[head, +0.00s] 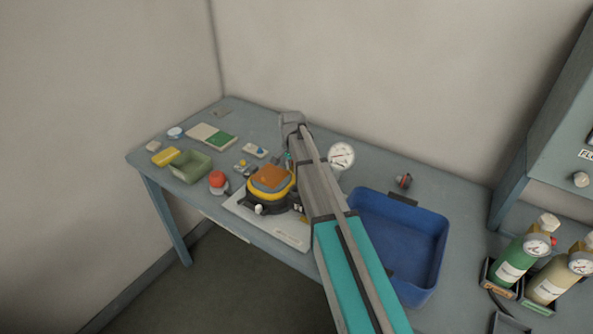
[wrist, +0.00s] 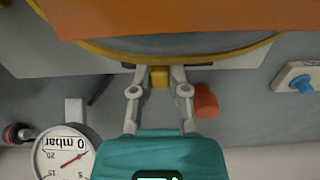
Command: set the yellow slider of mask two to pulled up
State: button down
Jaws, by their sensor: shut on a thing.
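A mask with an orange top (head: 272,176) and a yellow ring stands on a pale board (head: 290,236) on the table. I cannot read a number on it. In the wrist view its orange top (wrist: 200,18) and yellow rim fill the upper part. A small yellow slider (wrist: 159,77) sticks out at the rim. My gripper (wrist: 159,74) has its two fingertips on either side of the slider and is shut on it. In the head view my arm hides the slider and most of the gripper.
A pressure gauge (head: 341,156) stands behind my arm and also shows in the wrist view (wrist: 68,156). A blue tray (head: 425,215) is to the right. A red knob (head: 217,179), a green tray (head: 190,167) and a white plate with a blue knob (wrist: 302,82) are nearby.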

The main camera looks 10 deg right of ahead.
jog(key=shift+w+a, duration=0.55)
jog(key=c, duration=0.6)
grip_release()
jog(key=shift+r, duration=0.1)
notch_tip(320, 180, up, 14)
jog(key=p, duration=1.4)
jog(key=shift+f, duration=0.35)
notch_tip(320, 180, down, 14)
jog(key=b, duration=1.4)
jog(key=shift+r, duration=0.25)
